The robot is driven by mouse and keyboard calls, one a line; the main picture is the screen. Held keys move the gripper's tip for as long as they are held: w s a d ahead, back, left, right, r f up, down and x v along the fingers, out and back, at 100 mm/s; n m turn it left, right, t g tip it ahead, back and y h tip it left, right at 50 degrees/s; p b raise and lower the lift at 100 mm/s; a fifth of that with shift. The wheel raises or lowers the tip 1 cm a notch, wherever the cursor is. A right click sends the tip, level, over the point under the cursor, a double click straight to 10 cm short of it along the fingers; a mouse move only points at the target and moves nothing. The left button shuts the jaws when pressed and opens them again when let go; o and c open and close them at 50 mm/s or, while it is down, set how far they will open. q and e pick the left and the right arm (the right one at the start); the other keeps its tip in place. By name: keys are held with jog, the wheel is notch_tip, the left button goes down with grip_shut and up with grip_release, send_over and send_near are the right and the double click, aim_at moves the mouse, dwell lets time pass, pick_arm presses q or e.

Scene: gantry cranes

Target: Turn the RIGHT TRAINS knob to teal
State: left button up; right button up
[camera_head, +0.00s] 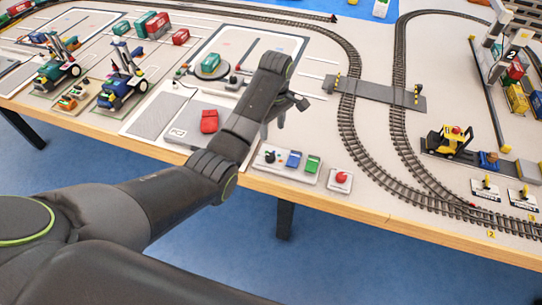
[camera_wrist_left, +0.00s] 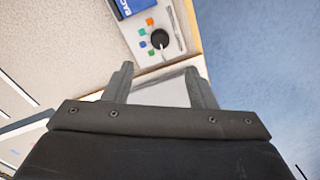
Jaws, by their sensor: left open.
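A black round knob (camera_wrist_left: 158,38) with a light pointer mark sits on a pale panel (camera_wrist_left: 170,8) in the left wrist view. Small orange (camera_wrist_left: 150,21), green, blue and teal-green (camera_wrist_left: 151,54) squares lie along one side of it. The mark seems to point toward the lower edge. In the head view a dark knob (camera_head: 270,156) stands on a panel at the table's front edge; no knob label is readable. My left gripper (camera_head: 291,110) is open and empty, above and behind this panel. Its fingers (camera_wrist_left: 158,80) show apart, short of the knob. My right gripper is not in view.
A blue piece (camera_head: 294,159) and a green piece (camera_head: 313,164) stand beside the knob. A red button (camera_head: 340,177) is to the right. Train tracks (camera_head: 350,130) curve at the right, near a yellow loader (camera_head: 452,141).

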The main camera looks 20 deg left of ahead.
aim_at(271, 156)
pick_arm(q)
jog(key=f, duration=1.1)
jog(key=shift+s+a+f, duration=0.15)
jog(key=shift+s+f, duration=0.15)
jog(key=c, duration=1)
